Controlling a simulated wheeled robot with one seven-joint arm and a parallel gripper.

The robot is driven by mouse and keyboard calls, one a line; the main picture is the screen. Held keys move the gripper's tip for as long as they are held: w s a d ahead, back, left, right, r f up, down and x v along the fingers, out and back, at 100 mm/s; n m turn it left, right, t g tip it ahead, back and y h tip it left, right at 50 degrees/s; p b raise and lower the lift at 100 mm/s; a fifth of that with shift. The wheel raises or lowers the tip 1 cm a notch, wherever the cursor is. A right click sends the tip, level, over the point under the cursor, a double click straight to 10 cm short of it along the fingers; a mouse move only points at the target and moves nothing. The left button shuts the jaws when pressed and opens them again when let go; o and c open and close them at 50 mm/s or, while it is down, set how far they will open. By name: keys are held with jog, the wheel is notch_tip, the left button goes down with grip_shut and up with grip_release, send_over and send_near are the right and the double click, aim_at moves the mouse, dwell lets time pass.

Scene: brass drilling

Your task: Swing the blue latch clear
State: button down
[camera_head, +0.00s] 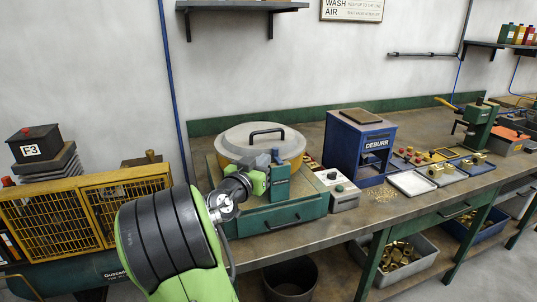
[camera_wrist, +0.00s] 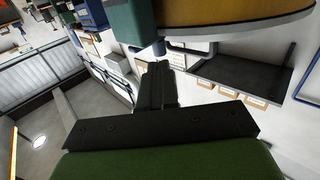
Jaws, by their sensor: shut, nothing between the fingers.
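A round machine with a grey lid (camera_head: 248,139) and yellow body stands on a green base (camera_head: 285,212) on the workbench. A blue-teal upright block (camera_head: 279,186) is at its front, with a small grey-blue piece at its top. I cannot tell clearly which part is the latch. In the wrist view a small blue peg (camera_wrist: 159,47) sticks out below the teal block (camera_wrist: 130,20), close to my fingertips. My gripper (camera_wrist: 155,72) is shut and empty, its tips just short of the peg; contact cannot be told. In the head view my wrist hides part of the machine's front.
A grey control box (camera_head: 338,192) stands right of the machine, and a blue DEBURR unit (camera_head: 360,146) beyond it. Trays with brass parts (camera_head: 436,172) lie farther right. A yellow mesh cage (camera_head: 85,212) is at left. The wall and a blue pipe are behind.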

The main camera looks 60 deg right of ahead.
aim_at(274, 151)
jog(key=d, duration=0.3)
jog(key=shift+d, duration=0.4)
